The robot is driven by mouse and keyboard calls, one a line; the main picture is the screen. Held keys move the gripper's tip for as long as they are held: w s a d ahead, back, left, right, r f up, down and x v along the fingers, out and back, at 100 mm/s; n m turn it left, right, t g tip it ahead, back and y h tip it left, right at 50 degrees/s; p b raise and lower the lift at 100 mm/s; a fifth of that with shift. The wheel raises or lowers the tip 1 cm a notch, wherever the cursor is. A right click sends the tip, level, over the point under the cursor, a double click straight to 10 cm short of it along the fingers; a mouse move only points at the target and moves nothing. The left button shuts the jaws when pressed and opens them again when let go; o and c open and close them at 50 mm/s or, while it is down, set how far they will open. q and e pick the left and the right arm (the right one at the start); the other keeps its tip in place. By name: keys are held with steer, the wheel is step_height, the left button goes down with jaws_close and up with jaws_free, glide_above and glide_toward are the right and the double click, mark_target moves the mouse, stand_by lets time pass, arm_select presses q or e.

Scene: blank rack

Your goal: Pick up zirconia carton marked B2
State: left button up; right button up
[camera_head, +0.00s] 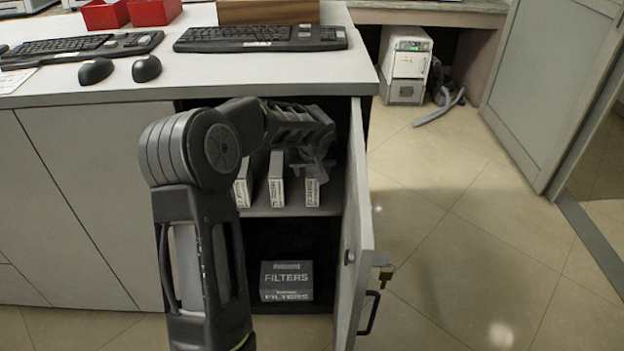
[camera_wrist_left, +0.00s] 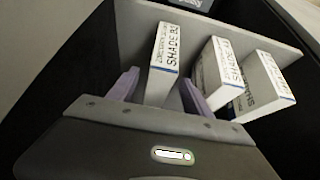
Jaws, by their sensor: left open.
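Three white, narrow zirconia cartons stand upright side by side on the shelf of an open cabinet. In the wrist view the left carton (camera_wrist_left: 164,52) reads "SHADE" and what looks like B2. The middle carton (camera_wrist_left: 224,68) reads "SHADE" and a blurred A code; the third carton's (camera_wrist_left: 264,84) code is unclear. My left gripper (camera_head: 316,162) reaches into the cabinet at the right-hand carton (camera_head: 312,192) in the head view. In the wrist view the open left gripper (camera_wrist_left: 159,84) has one finger on each side of the B2 carton, with gaps visible. My right gripper is out of view.
The cabinet door (camera_head: 352,235) stands open just right of the cartons. The shelf (camera_head: 290,211) has a dark FILTERS box (camera_head: 286,281) below it. The countertop (camera_head: 240,78) overhangs above, with keyboards (camera_head: 260,38) on it.

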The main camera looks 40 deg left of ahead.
arm_select(q)
steer(key=shift+w+a+f, duration=0.15)
steer(key=shift+f, duration=0.2)
steer(key=shift+x, duration=2.6)
steer(key=shift+w, duration=0.1)
steer(key=shift+c, duration=0.6)
jaws_close()
steer(key=shift+r, duration=0.1)
